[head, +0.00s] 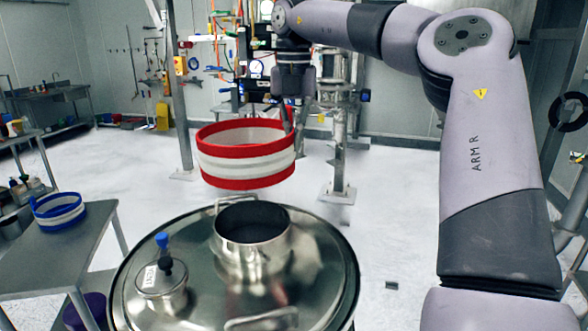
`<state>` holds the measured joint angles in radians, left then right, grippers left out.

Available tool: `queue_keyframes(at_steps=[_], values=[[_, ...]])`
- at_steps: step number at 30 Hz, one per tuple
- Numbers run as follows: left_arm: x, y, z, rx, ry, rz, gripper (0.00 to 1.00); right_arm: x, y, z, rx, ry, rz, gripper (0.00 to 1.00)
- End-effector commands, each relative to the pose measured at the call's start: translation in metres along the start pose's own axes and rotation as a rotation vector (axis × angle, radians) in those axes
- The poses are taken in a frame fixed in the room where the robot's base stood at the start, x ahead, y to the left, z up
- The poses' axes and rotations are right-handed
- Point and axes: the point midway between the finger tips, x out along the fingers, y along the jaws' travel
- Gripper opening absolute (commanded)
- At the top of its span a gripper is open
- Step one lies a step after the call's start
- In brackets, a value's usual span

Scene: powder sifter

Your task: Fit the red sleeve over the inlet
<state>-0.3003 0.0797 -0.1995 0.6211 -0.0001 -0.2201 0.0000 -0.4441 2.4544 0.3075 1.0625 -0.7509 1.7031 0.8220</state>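The red sleeve (246,163), a white ring with red bands at top and bottom, hangs in the air in the head view. My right gripper (294,118) is shut on the sleeve's right side, near its top rim; its fingertips are partly hidden. The inlet (252,250) is a short, open steel collar on the round steel lid (200,306). The sleeve is apart from it, just above it in the picture, with floor showing between them. How far behind or above the inlet it is, I cannot tell exactly. My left gripper is not in view.
A small capped port with a blue knob (162,262) stands on the lid left of the inlet. A lid handle (262,318) is in front. A blue-banded sleeve (58,211) lies on a side table (55,258) at left. Pipework stands behind; open floor surrounds the vessel.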

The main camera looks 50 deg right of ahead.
Motion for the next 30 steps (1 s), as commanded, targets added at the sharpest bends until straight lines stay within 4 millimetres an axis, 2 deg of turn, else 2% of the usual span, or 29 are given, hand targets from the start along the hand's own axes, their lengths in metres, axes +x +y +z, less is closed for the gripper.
queue_keyframes(at_steps=[3, 7, 13, 18, 21, 25, 30], values=[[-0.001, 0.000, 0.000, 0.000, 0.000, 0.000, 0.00, -0.016, 0.000, 0.001, 0.002, 0.000, 0.000, 0.00], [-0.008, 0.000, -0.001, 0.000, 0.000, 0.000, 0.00, -0.016, 0.000, 0.001, 0.032, 0.000, -0.007, 0.00], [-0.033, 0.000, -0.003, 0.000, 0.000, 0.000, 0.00, 0.020, 0.001, -0.003, 0.180, -0.009, -0.020, 0.00], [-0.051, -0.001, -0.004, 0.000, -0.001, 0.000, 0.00, 0.057, 0.005, -0.018, 0.303, -0.011, -0.006, 0.00], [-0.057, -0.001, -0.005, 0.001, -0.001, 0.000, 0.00, 0.073, 0.008, -0.027, 0.351, -0.007, 0.006, 0.00], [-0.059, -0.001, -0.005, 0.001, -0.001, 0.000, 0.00, 0.084, 0.009, -0.035, 0.385, -0.003, 0.015, 0.00], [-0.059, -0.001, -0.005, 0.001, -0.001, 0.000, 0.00, 0.087, 0.010, -0.036, 0.394, -0.003, 0.018, 0.00]])
